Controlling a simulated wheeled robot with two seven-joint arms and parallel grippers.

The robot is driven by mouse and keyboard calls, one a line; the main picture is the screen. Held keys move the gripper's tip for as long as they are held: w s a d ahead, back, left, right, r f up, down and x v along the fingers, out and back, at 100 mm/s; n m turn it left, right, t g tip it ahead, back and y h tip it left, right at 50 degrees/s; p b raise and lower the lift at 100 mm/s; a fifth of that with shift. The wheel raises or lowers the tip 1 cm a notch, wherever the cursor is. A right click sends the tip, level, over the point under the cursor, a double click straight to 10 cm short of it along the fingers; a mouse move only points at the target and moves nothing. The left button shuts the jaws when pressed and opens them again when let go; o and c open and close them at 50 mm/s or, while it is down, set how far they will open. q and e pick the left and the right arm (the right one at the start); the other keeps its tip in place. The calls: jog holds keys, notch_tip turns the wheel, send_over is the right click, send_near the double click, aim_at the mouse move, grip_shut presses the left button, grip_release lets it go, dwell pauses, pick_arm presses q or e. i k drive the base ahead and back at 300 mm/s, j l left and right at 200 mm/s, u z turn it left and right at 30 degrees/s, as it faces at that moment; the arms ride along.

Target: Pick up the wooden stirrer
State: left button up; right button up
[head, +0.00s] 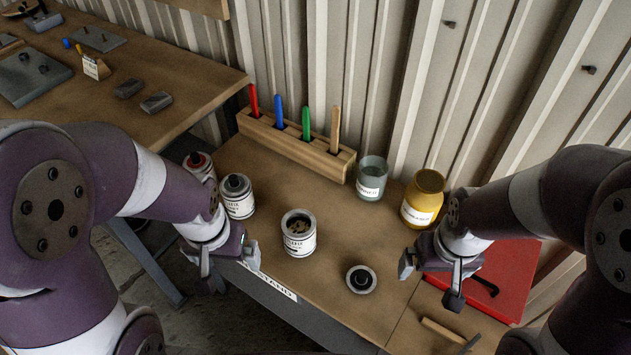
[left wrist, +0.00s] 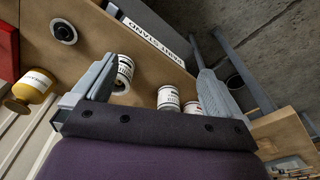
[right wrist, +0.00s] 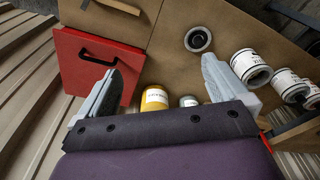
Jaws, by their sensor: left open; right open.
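The wooden stirrer (head: 335,124) is a thin tan stick standing upright in the rightmost slot of a wooden rack (head: 290,141) at the back of the paint stand. Its lower end is hidden in the rack. My left gripper (head: 228,263) is open and empty near the stand's front edge, in front of the cans and well away from the stirrer. My right gripper (head: 430,284) is open and empty over the stand's right part, also apart from the stirrer. Neither wrist view clearly shows the stirrer.
Red, blue and green sticks share the rack. An open can (head: 299,234), a lid (head: 361,280), two closed cans at left, a glass jar (head: 371,179) and a yellow jar (head: 423,198) stand on the top. A red box lid (head: 512,281) lies right. A corrugated wall is behind.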

aim_at(337, 110)
jog(key=j+z, duration=0.1)
jog(key=j, duration=0.5)
jog(key=k+j+z, duration=0.1)
jog(key=j, duration=0.45)
jog(key=k+j+z, duration=0.1)
jog(key=j, duration=0.5)
jog(key=i+j+z, duration=0.2)
jog(key=i+j, duration=0.55)
jog(key=i, duration=0.1)
